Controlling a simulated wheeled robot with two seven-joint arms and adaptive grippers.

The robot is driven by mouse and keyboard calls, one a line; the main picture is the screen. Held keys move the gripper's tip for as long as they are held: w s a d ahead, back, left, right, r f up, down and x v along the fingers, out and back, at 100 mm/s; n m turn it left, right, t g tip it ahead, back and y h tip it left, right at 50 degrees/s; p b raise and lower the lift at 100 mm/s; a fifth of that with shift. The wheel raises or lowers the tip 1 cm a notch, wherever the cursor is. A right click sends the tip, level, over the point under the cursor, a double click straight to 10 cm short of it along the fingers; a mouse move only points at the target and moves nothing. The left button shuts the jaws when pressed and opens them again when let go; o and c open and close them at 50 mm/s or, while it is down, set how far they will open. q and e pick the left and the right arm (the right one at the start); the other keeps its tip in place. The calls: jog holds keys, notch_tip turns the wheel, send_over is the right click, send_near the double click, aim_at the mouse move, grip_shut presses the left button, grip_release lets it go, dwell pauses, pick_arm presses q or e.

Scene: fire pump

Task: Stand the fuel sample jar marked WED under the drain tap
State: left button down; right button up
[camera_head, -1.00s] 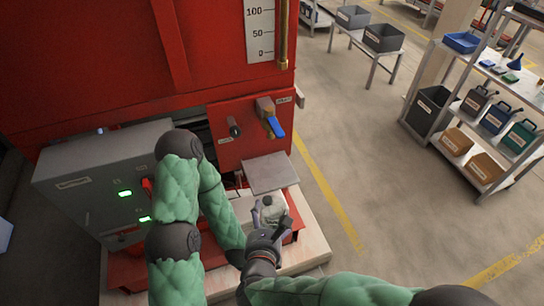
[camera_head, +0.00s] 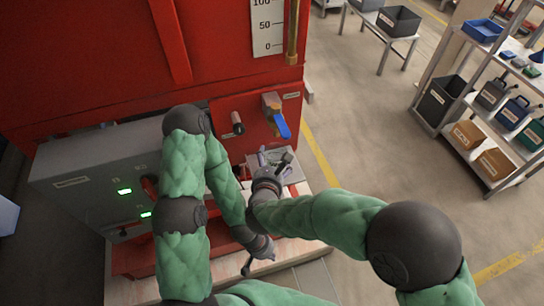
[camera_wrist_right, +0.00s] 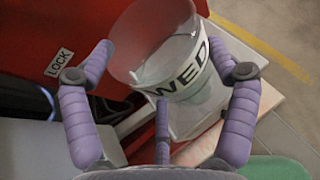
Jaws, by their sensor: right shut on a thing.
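The jar marked WED (camera_wrist_right: 178,75) is a clear container with a white label band, between the purple fingers of my right gripper (camera_wrist_right: 165,95) in the right wrist view. In the head view, my right gripper (camera_head: 272,163) is shut on it, and the jar (camera_head: 274,154) is mostly hidden by the fingers. It is over or near the grey plate, below the drain tap (camera_head: 272,103) with its blue lever in the picture. I cannot tell whether it touches the plate. My left gripper (camera_head: 247,265) is low, near the pale base; its fingers are too small to read.
The red panel bears a black knob (camera_head: 237,123) left of the tap. The grey plate (camera_head: 293,174) juts out below. A grey control box (camera_head: 85,180) with green lights stands left. A shelf rack (camera_head: 480,110) is at right; open floor lies between.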

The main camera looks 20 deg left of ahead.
aim_at(272, 158)
jog(key=w, duration=0.2)
jog(key=w+a, duration=0.1)
jog(key=w, duration=0.1)
jog(key=shift+w, duration=0.2)
jog(key=shift+f, duration=1.8)
jog(key=shift+r, duration=0.1)
jog(key=shift+b, duration=0.35)
jog(key=shift+f, duration=0.2)
jog(key=o, duration=1)
jog(key=shift+o, duration=0.2)
jog(key=shift+r, duration=0.1)
